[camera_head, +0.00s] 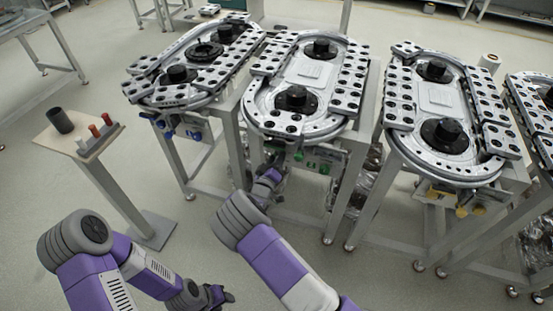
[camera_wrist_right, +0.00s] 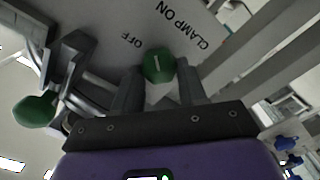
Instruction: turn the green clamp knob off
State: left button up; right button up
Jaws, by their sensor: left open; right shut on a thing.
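The green clamp knob (camera_wrist_right: 159,66) is in the right wrist view, on a grey panel lettered "OFF" and "CLAMP ON". Its white mark stands nearly upright in that picture, between the two labels. My right gripper (camera_wrist_right: 161,84) has one finger on each side of this knob and is shut on it. In the head view my right gripper (camera_head: 274,174) is at the front of the middle ring track (camera_head: 258,112), below its near end. My left gripper (camera_head: 226,296) is open and empty, low over the floor and away from the track.
A second green knob (camera_wrist_right: 34,111) sits to the left in the wrist view. Similar track tables stand on both sides, one with blue knobs (camera_head: 195,134), one with yellow knobs (camera_head: 462,211). A small stand (camera_head: 67,143) holds a dark cup and red-topped pieces. Floor between is clear.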

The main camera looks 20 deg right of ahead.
jog(key=shift+f+n+p, duration=0.15)
jog(key=shift+n+p, duration=0.15)
jog(key=shift+n, duration=3.8)
jog(key=o, duration=1.1)
jog(key=shift+c, duration=0.2)
jog(key=p+v, duration=0.1)
jog(key=v, duration=0.6)
jog(key=shift+s+a+p, duration=0.2)
jog(key=shift+s+p, duration=0.05)
jog(key=shift+p, duration=0.15)
jog(key=shift+f, duration=0.1)
